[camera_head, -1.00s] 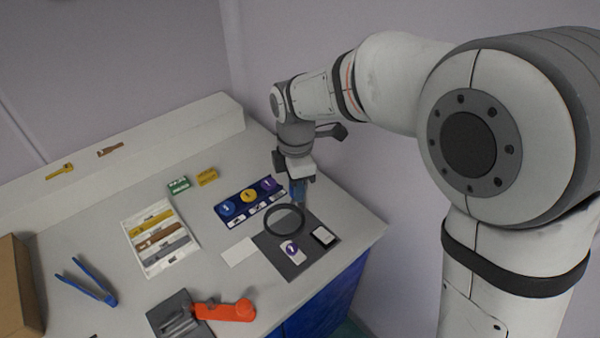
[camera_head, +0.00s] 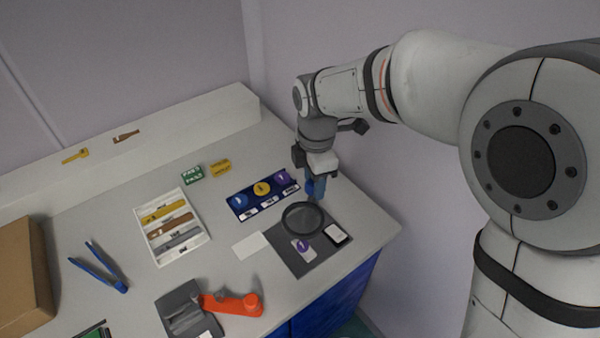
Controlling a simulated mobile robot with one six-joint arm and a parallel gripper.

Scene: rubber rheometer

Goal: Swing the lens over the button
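The lens (camera_head: 303,218) is a round dark-rimmed magnifier over the upper part of a dark grey mat (camera_head: 290,262). A purple round button (camera_head: 303,245) on a small white card lies on the mat, just below the lens in the picture and not covered by it. My gripper (camera_head: 316,190) points down at the upper right edge of the lens. A blue piece shows at its fingertips; I cannot tell whether it is the fingers or a held handle. The finger gap is too small to judge.
A white-topped dark block (camera_head: 336,234) sits at the mat's right. A blue strip (camera_head: 243,207) with several coloured discs lies behind left, and a white card (camera_head: 248,245) lies left. Further left are a white tray (camera_head: 202,236), blue tweezers (camera_head: 98,266) and an orange-handled device (camera_head: 232,305).

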